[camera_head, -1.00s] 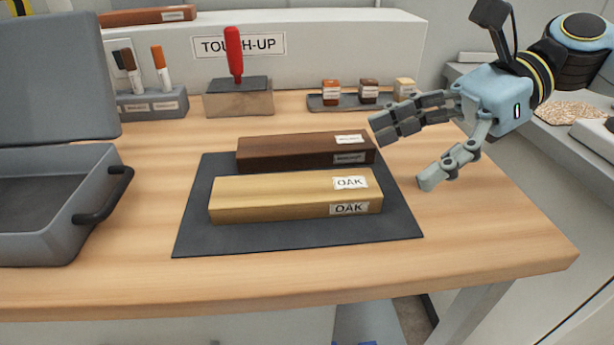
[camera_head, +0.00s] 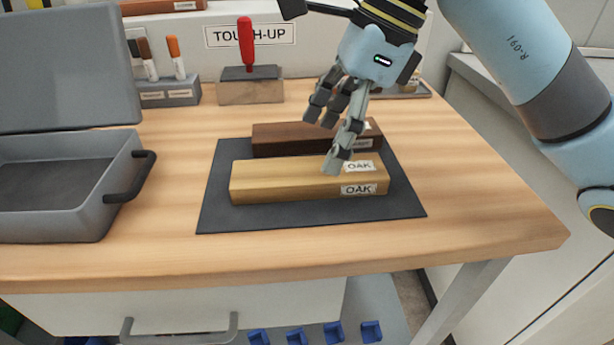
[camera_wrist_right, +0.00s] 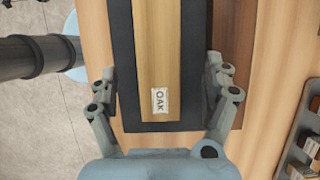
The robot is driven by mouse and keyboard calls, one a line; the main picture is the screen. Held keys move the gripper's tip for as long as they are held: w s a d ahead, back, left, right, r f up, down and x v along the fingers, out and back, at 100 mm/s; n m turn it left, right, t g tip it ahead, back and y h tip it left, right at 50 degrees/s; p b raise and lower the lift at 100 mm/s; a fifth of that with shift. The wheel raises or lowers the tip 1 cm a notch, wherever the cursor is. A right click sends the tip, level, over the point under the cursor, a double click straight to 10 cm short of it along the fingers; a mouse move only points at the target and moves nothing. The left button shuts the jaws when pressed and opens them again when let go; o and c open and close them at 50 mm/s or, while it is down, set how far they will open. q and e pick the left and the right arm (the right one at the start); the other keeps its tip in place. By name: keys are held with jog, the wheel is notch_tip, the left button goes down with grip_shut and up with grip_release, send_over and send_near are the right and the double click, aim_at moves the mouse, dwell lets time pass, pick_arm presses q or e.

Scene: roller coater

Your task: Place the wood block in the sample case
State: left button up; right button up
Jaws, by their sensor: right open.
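The light OAK wood block (camera_head: 290,182) lies on a dark mat (camera_head: 270,219) on the bench. A dark brown wood block (camera_head: 285,137) lies behind it on the same mat. My right gripper (camera_head: 327,145) is open above the blocks, near the labelled right part of the oak block. In the right wrist view the oak block (camera_wrist_right: 159,55) lies between the spread fingers, with clear space beside it on the left. The grey sample case (camera_head: 70,190) stands open and empty at the left, its lid raised. My left gripper is not in view.
A marker holder (camera_head: 167,93) and a block with a red-handled tool (camera_head: 250,88) stand at the back. A small tray (camera_head: 415,93) is partly hidden behind my right gripper. The bench between case and mat is clear.

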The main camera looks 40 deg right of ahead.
aim_at(310, 169)
jog(key=x, duration=0.4)
jog(key=shift+a+f, duration=0.2)
jog(key=shift+f, duration=0.3)
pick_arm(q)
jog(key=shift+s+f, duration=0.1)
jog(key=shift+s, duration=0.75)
pick_arm(e)
jog(key=shift+c, duration=0.4)
jog(key=c, duration=1.5)
jog(key=shift+r, duration=0.6)
notch_tip(310, 169, up, 3)
jog(key=shift+w+r, duration=0.1)
pick_arm(q)
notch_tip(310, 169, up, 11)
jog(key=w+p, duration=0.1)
jog(key=p, duration=1)
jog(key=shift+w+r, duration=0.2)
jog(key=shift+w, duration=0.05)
pick_arm(e)
jog(key=s+d+r, duration=0.1)
jog(key=s+r, duration=0.1)
jog(key=s, duration=0.1)
jog(key=s+d+r, duration=0.2)
jog(key=s, duration=0.2)
jog(key=s+d+r, duration=0.2)
jog(key=s, duration=0.1)
jog(key=shift+s+d+r, duration=0.1)
jog(key=shift+s+r, duration=0.2)
jog(key=shift+r, duration=0.05)
